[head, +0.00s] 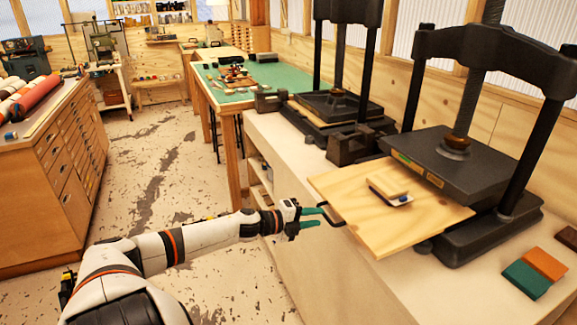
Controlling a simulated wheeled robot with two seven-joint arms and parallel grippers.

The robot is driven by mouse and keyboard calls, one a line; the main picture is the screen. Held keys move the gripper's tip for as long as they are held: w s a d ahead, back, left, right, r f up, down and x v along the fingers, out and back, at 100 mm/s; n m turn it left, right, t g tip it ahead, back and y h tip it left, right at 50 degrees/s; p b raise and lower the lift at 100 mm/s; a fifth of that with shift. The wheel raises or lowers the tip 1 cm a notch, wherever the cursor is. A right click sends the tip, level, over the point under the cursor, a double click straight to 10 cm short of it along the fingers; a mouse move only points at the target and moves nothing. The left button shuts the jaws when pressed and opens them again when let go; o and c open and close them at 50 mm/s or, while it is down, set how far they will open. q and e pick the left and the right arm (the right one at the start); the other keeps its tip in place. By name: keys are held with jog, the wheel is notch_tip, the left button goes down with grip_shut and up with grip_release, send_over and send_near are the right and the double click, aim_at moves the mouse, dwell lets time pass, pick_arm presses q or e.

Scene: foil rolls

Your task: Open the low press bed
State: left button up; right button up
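The near black press (465,165) stands on the pale bench. Its flat wooden bed (345,190) sticks out to the left from under the dark platen. A small light block on a dark-edged piece (390,189) lies on the bed. My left gripper (320,216) has teal fingers spread apart, right at the handle. I cannot tell if they touch it. Nothing shows held between the fingers. My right gripper is out of view.
A second black press (335,100) stands farther back on the bench (262,128). Orange and green blocks (535,270) lie at the front right. A drawer cabinet (60,175) with rolls stands at left. The floor between is clear.

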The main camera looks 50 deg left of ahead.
pick_arm(q)
jog(key=v, duration=0.9)
jog(key=shift+s+p, duration=0.15)
jog(key=shift+p, duration=0.25)
